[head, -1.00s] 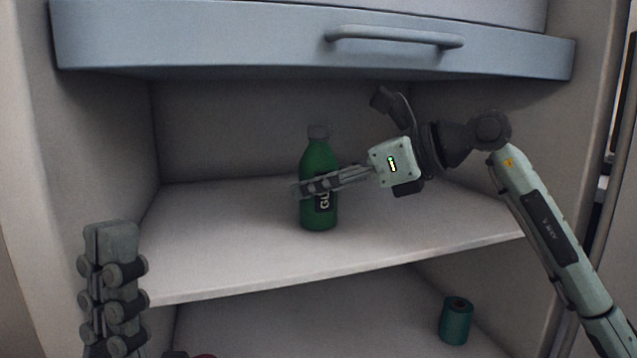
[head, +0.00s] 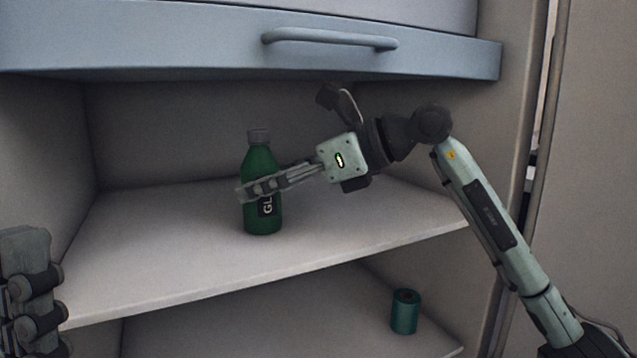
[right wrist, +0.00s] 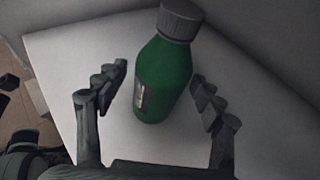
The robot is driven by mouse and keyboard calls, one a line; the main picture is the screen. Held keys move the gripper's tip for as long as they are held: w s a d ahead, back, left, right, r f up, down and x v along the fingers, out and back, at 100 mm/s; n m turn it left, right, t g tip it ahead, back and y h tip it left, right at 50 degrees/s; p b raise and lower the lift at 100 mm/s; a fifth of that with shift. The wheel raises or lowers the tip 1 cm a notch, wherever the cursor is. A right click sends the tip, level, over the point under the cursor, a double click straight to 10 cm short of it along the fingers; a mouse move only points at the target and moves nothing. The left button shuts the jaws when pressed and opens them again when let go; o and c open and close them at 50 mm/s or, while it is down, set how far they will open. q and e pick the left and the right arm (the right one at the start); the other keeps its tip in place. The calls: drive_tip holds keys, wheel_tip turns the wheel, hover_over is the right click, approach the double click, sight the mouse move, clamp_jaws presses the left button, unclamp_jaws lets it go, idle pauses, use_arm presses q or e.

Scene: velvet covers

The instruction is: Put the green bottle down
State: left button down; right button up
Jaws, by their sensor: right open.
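The green bottle (head: 262,218) has a grey cap and a dark label, and stands upright on the upper shelf. In the right wrist view the bottle (right wrist: 165,80) is between the two spread fingers of my right gripper (right wrist: 160,98), with a gap visible on each side. In the head view my right gripper (head: 262,186) reaches in from the right, and one finger crosses in front of the bottle. My left gripper (head: 30,295) is at the lower left edge, partly cut off, in front of the shelf; its fingertips' opening cannot be made out.
The upper shelf (head: 350,225) is otherwise bare. A teal cylinder (head: 405,315) stands on the lower shelf. A blue-grey drawer front (head: 200,45) with a handle (head: 330,39) overhangs the shelf. Cabinet walls close it in at left, right and back.

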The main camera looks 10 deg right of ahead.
drive_tip(key=s+d, duration=0.2)
drive_tip(key=d, duration=0.2)
drive_tip(key=s+d, duration=0.2)
drive_tip(key=d, duration=0.2)
drive_tip(key=s+d, duration=0.2)
drive_tip(key=d, duration=0.2)
drive_tip(key=shift+s+d+r, duration=0.1)
drive_tip(key=shift+d+r, duration=0.05)
drive_tip(key=shift+r, duration=0.2)
